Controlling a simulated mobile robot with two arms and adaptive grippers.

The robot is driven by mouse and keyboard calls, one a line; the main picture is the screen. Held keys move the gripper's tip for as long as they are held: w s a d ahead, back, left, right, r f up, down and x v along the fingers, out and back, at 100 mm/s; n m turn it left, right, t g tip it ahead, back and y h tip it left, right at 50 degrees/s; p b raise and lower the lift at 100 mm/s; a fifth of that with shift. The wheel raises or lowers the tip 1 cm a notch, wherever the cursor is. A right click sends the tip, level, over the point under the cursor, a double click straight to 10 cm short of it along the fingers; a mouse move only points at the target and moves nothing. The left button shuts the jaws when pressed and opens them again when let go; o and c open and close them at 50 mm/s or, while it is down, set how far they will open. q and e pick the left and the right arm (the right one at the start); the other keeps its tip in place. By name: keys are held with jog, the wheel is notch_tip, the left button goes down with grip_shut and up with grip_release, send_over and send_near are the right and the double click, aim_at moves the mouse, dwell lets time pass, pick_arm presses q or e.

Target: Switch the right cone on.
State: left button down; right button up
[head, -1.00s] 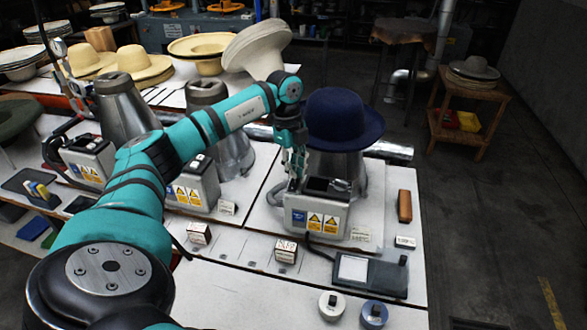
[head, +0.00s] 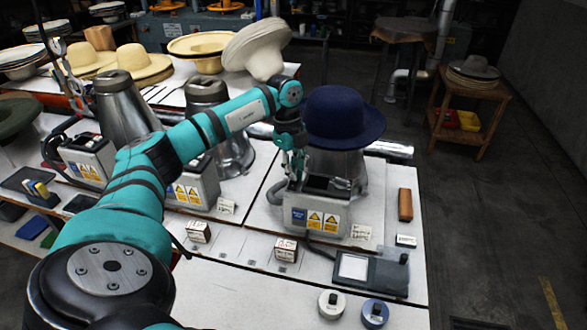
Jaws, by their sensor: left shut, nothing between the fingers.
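The right cone (head: 346,168) is a metal cone on the right of the bench, with a dark blue hat (head: 341,117) on top. Its grey control box (head: 316,219) stands in front of it, with blue and yellow labels on the front and a dark recess on top. My left gripper (head: 294,172) is shut and empty. It points down at the left top edge of this box; whether it touches the box I cannot tell. The switch itself is not clearly visible. My right gripper is not in view.
Two bare metal cones, a middle one (head: 234,150) and a left one (head: 122,105), stand left with their own boxes. A black device with a screen (head: 370,272), a brown block (head: 405,204) and two round tins lie near the right front. Straw hats (head: 137,64) lie behind.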

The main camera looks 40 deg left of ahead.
pick_arm(q)
jog(key=shift+f, duration=0.2)
jog(key=shift+r, duration=0.1)
notch_tip(320, 180, up, 7)
jog(key=p, duration=0.6)
dwell(0.7)
